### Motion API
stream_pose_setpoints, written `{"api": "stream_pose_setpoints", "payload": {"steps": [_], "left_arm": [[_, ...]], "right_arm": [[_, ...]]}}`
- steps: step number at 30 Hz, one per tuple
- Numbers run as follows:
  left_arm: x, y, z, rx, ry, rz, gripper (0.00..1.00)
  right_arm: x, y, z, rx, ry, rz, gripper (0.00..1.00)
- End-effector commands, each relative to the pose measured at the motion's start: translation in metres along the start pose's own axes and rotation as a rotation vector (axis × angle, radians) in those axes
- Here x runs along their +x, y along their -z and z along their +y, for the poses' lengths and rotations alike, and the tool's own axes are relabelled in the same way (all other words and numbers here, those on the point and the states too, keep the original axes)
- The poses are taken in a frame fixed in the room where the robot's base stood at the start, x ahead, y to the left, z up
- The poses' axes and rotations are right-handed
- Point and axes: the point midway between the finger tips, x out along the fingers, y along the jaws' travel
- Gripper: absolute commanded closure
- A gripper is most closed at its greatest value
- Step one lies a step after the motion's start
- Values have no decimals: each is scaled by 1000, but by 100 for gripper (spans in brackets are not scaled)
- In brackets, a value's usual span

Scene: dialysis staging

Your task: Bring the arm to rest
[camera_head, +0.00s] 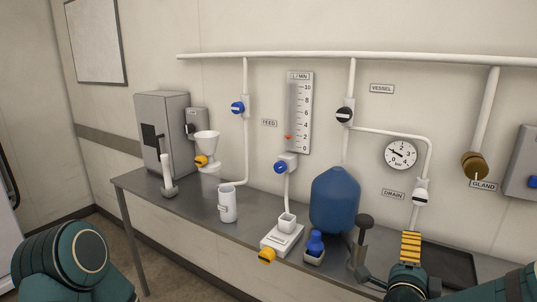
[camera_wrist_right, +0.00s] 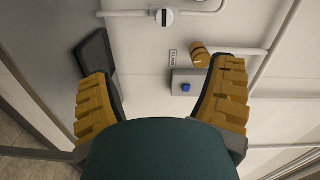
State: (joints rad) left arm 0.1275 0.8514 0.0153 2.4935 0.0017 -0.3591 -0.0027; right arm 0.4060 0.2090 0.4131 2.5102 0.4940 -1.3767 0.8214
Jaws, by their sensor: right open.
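My right gripper (camera_head: 410,247) shows at the lower right of the head view, with its yellow ridged finger pad in front of the dark mat on the bench. In the right wrist view its two yellow fingers (camera_wrist_right: 162,75) stand wide apart with nothing between them. The green part of my own arm covers the bottom of that view. My left arm shows only as a green link at the lower left of the head view; its gripper is out of the picture.
The brown gland valve (camera_head: 474,165) and drain valve (camera_head: 421,190) are near my right gripper. A dark mat (camera_head: 452,262) lies behind it.

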Motion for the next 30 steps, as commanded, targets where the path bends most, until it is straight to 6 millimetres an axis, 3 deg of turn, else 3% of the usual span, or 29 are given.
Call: {"api": "stream_pose_setpoints", "payload": {"steps": [1, 5, 8, 12, 18, 21, 24, 30], "left_arm": [[0, 0, 0, 1, 0, 0, 100], [0, 0, 0, 1, 0, 1, 100], [0, 0, 1, 1, -1, 1, 100], [0, 0, 0, 1, 0, 1, 100], [0, 0, 0, 0, 0, 0, 100], [0, 0, 0, 0, 0, 0, 100], [0, 0, 0, 0, 0, 0, 100], [0, 0, 0, 0, 0, 0, 100]], "right_arm": [[0, -20, 25, -57, -64, -77, 18], [-7, -61, 77, -212, -186, -263, 18], [-23, -93, 122, -349, -279, -437, 18], [-65, -135, 194, -571, -397, -737, 18], [-151, -164, 286, -876, -507, -1207, 18], [-188, -163, 316, -984, -529, -1399, 18], [-213, -159, 334, -1052, -538, -1530, 18], [-228, -155, 344, -1095, -540, -1616, 18]]}}
